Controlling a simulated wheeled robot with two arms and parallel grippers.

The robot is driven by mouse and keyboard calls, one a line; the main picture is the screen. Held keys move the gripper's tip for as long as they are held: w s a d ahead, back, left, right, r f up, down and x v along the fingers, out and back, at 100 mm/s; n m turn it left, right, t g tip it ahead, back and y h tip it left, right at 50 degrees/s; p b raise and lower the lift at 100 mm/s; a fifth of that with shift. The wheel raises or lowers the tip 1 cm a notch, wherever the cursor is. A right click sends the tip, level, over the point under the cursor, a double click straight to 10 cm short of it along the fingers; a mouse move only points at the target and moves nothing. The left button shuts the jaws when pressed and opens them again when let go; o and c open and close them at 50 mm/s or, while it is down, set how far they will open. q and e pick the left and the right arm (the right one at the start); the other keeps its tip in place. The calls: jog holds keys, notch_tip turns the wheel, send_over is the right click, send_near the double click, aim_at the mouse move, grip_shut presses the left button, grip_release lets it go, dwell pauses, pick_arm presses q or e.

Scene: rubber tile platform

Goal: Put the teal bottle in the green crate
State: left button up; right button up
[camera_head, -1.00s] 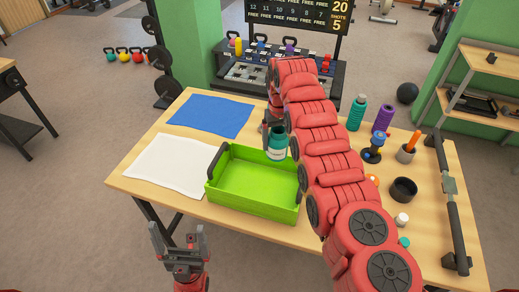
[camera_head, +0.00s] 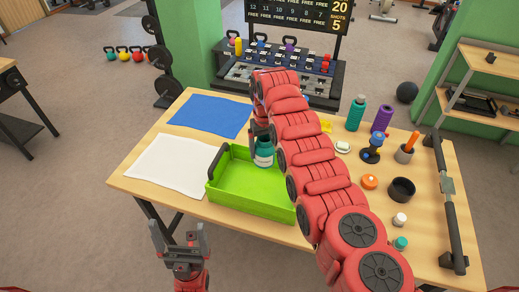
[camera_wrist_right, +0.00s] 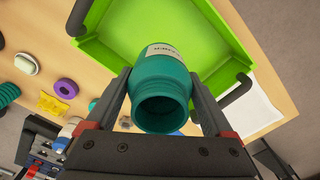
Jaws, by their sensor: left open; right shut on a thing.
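The teal bottle (camera_head: 264,153) has a pale label and hangs at the back of the green crate (camera_head: 249,209), overlapping its far wall. In the right wrist view the bottle (camera_wrist_right: 162,98) has its open round end toward the camera, and the crate (camera_wrist_right: 190,28) lies beyond it. My right gripper (camera_wrist_right: 160,82) is shut on the bottle, with a finger on each side. Whether the bottle is below the crate's rim I cannot tell. My left gripper (camera_head: 181,238) is open and empty, in front of the table.
A blue cloth (camera_head: 211,115) and a white cloth (camera_head: 172,166) lie left of the crate. Another teal bottle (camera_head: 356,113), a purple roller (camera_head: 382,119), a black bowl (camera_head: 401,189) and several small items stand on the right. A dark bar (camera_head: 446,195) lies along the right edge.

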jog(key=shift+s+a+f, duration=0.15)
jog(key=shift+s+a, duration=0.15)
jog(key=shift+a, duration=0.5)
jog(key=shift+s+f, duration=0.1)
jog(key=shift+f, duration=0.65)
notch_tip(320, 180, down, 11)
jog(key=b, duration=0.8)
jog(key=shift+f, duration=0.15)
jog(key=shift+f+b, duration=0.5)
jog(key=shift+b, duration=0.05)
jog(key=shift+f+b, duration=0.4)
jog(key=o, duration=1.5)
jog(key=shift+r+p, duration=2.9)
jog(key=shift+r, duration=0.65)
